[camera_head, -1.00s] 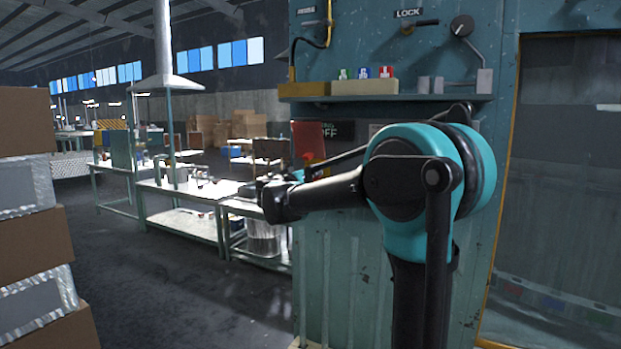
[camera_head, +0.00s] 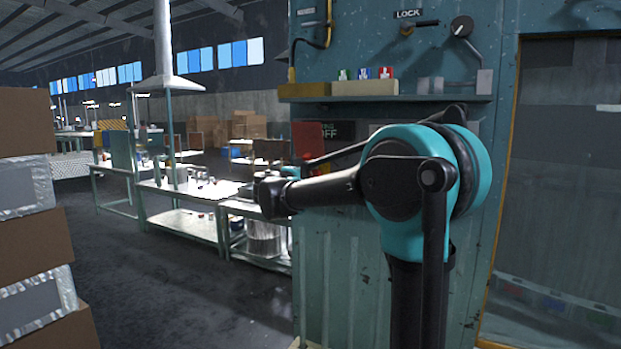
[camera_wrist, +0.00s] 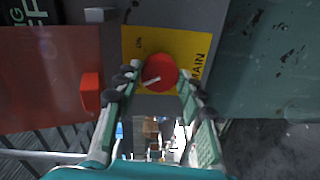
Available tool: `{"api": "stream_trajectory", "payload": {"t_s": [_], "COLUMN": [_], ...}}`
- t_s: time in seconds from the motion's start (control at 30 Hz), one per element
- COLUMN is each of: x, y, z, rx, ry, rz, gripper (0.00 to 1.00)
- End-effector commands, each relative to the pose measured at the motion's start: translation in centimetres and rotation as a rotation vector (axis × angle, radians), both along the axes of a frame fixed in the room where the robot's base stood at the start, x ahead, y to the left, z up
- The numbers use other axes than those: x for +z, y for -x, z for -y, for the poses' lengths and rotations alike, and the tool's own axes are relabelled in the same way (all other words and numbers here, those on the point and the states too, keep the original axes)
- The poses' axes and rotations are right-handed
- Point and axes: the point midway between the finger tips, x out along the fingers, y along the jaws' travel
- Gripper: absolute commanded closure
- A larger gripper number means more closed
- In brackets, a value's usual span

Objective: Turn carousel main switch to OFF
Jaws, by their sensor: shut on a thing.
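The main switch is a round red knob (camera_wrist: 160,73) with a white pointer line, on a yellow plate (camera_wrist: 203,46) in the wrist view. The plate has a small "ON" mark upper left of the knob and "MAIN" printed sideways at its right. The pointer line slants toward the lower left in that picture. My gripper (camera_wrist: 158,76) has one finger on each side of the knob and is shut on it. In the head view my arm hides the switch, and my fingers cannot be made out clearly.
A red box (camera_wrist: 50,78) with a raised red block is beside the plate, close to my left finger. A dark sign (camera_head: 338,131) ending in "OFF" is on the teal cabinet (camera_head: 340,270). A shelf (camera_head: 440,98) juts out above my arm. Stacked boxes (camera_head: 25,240) stand at left.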

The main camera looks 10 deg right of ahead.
Motion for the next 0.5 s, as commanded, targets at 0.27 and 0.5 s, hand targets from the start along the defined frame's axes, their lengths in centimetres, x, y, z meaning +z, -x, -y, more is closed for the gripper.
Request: {"api": "stream_trajectory", "payload": {"t_s": [0.27,0.5], "x": [0.0,0.0], "y": [-0.02,-0.02], "z": [-0.08,-0.1], "rx": [0.002,0.002], "ry": [0.146,0.214], "rz": [-0.107,-0.156], "gripper": [0.9,0.9]}}
